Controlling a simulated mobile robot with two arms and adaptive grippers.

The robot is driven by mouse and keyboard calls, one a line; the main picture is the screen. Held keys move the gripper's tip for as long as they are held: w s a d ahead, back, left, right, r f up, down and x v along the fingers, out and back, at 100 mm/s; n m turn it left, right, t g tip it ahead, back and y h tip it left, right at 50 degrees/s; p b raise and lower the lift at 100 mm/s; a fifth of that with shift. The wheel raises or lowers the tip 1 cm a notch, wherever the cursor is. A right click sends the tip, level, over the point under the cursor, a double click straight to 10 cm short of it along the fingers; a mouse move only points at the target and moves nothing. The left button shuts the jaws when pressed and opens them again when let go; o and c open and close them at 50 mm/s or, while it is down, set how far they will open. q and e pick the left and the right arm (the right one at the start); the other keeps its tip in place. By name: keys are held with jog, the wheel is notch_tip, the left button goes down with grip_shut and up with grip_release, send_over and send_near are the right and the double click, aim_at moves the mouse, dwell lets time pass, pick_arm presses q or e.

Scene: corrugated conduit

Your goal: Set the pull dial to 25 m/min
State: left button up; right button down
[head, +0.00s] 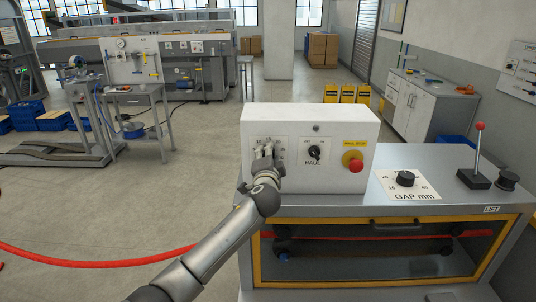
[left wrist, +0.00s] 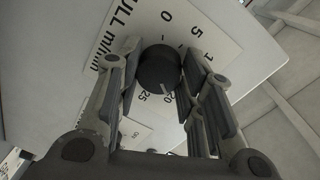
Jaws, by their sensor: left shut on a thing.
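The pull dial (left wrist: 158,68) is a round black knob on a white scale plate (left wrist: 112,42) marked "ULL m/min", with 0, 5, 20 and 25 readable around it. Its white pointer line is toward the 20 mark, short of 25. My left gripper (left wrist: 158,80) has its fingers on either side of the knob and is shut on it. In the head view my left gripper (head: 265,158) is at the left plate of the white control box (head: 340,122) and hides the knob. My right gripper is not in view.
Right of the pull dial are a HAUL selector (head: 315,152) and a red stop button (head: 355,165). A GAP mm dial (head: 405,178) and a red-topped lift lever (head: 477,155) stand on the metal machine top. A red conduit (head: 100,262) runs along the left.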

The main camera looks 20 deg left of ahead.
pick_arm(q)
jog(key=m+p, duration=0.1)
jog(key=m, duration=0.7)
jog(key=shift+y, duration=0.4)
jog(key=shift+m, duration=0.4)
jog(key=o, duration=1.1)
jog(key=shift+c, duration=0.2)
jog(key=v, duration=1.2)
